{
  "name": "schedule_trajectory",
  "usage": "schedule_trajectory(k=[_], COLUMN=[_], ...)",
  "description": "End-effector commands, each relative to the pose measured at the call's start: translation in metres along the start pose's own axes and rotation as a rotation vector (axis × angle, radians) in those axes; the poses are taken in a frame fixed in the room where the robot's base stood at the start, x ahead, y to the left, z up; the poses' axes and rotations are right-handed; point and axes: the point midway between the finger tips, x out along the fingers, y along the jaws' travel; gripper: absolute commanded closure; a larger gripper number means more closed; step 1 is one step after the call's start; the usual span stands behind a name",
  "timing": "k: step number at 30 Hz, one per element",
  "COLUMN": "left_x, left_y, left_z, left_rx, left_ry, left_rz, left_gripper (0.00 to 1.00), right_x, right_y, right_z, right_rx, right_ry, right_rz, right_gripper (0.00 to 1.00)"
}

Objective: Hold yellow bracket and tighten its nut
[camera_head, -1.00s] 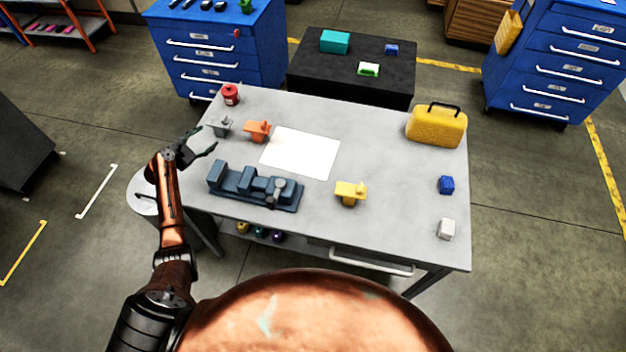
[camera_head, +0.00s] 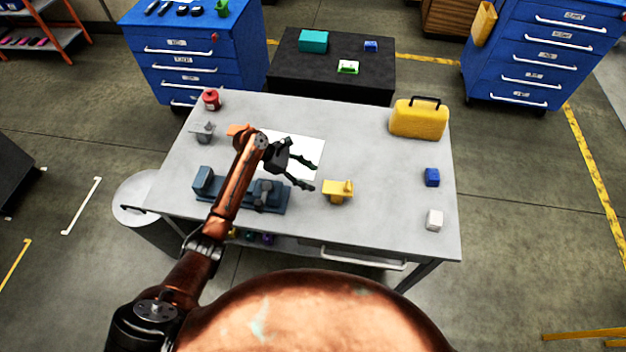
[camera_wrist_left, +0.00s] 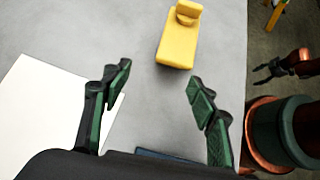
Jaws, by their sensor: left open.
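The yellow bracket (camera_head: 336,193) stands on the grey table (camera_head: 385,225), right of the blue-grey fixture. In the left wrist view the yellow bracket (camera_wrist_left: 179,42) lies beyond the fingertips, with a rounded raised part on its far end. I cannot make out a separate nut. My left gripper (camera_head: 314,177) is open and empty over the table, left of the bracket and apart from it. Its fingers are spread in the left wrist view (camera_wrist_left: 160,78). My right gripper (camera_wrist_left: 262,74) shows small at the right of that view, its fingers apart and empty.
My left arm partly hides the blue-grey fixture (camera_head: 272,201) and an orange bracket (camera_head: 236,129). A white sheet (camera_head: 310,150) lies behind the gripper. A grey bracket (camera_head: 204,132), red can (camera_head: 211,100), yellow case (camera_head: 418,120), blue block (camera_head: 432,177) and white block (camera_head: 435,220) stand around the table.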

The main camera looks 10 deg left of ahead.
Motion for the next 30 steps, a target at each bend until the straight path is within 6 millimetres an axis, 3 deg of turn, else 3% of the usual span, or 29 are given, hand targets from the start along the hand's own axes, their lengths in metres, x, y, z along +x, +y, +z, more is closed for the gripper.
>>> schedule_trajectory(k=[5, 18, 30], left_x=[0.015, 0.08, 0.091], left_y=[-0.016, -0.02, -0.02], left_z=[0.011, 0.01, 0.009], left_rx=[0.012, 0.011, 0.012], left_ry=[0.023, 0.023, 0.024], left_rz=[-0.06, -0.061, -0.059], left_gripper=[0.46, 0.46, 0.46], right_x=[0.0, 0.0, 0.0], right_y=[0.0, 0.0, 0.0], right_z=[0.0, 0.0, 0.0], right_rx=[0.0, 0.0, 0.0], right_ry=[0.0, 0.0, 0.0], right_rz=[0.0, 0.0, 0.0], right_gripper=[0.43, 0.43, 0.43])
